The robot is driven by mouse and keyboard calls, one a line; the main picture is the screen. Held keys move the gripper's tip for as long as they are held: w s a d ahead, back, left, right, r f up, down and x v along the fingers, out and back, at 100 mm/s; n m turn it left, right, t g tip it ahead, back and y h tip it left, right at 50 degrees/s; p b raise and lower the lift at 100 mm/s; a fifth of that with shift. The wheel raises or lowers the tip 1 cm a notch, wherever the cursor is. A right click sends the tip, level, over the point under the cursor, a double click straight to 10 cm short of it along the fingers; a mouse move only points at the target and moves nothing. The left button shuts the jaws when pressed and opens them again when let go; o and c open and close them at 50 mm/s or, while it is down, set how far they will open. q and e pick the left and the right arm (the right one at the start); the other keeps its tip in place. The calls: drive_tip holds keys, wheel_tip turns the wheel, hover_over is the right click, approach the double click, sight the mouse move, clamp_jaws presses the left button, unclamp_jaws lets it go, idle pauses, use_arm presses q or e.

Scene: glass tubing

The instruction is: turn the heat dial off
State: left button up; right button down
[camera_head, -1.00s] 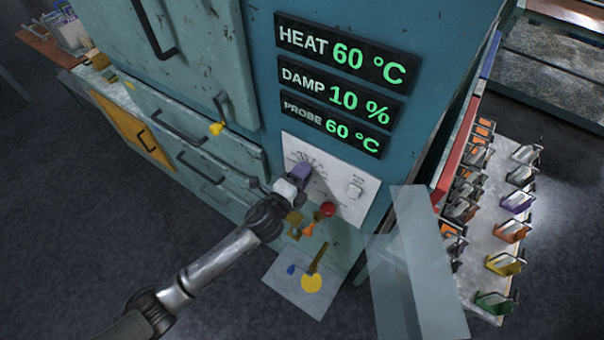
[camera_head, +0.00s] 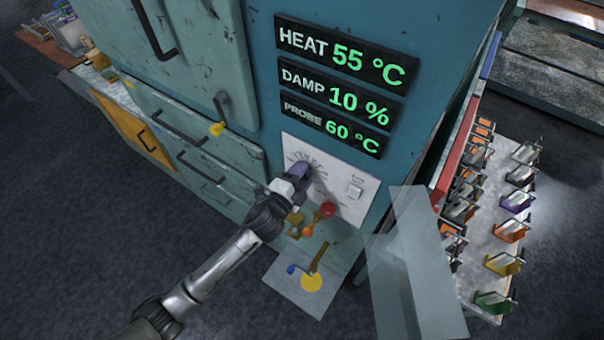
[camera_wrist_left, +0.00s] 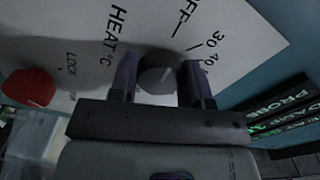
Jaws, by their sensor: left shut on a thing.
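The heat dial (camera_wrist_left: 157,73) is a round grey knob on a white panel marked HEAT °C, with OFF, 30 and 40 on its scale in the left wrist view. My left gripper (camera_wrist_left: 157,80) is shut on the dial, one purple finger on each side. In the head view my left gripper (camera_head: 298,178) covers most of the dial on the white panel (camera_head: 349,207). The heat display (camera_head: 347,52) reads 55 °C. My right gripper is not in view.
A red knob (camera_head: 327,209) sits just below the dial, and a white switch (camera_head: 354,190) is to its right. Displays show damp (camera_head: 335,93) 10 % and probe (camera_head: 335,122) 60 °C. A translucent pane (camera_head: 412,265) stands at the lower right. Coloured racks (camera_head: 505,265) lie beyond.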

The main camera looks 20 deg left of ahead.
use_arm(q)
drive_tip(key=o, duration=0.9)
drive_tip(key=shift+b+v, duration=1.25)
drive_tip(key=shift+v, duration=5.65)
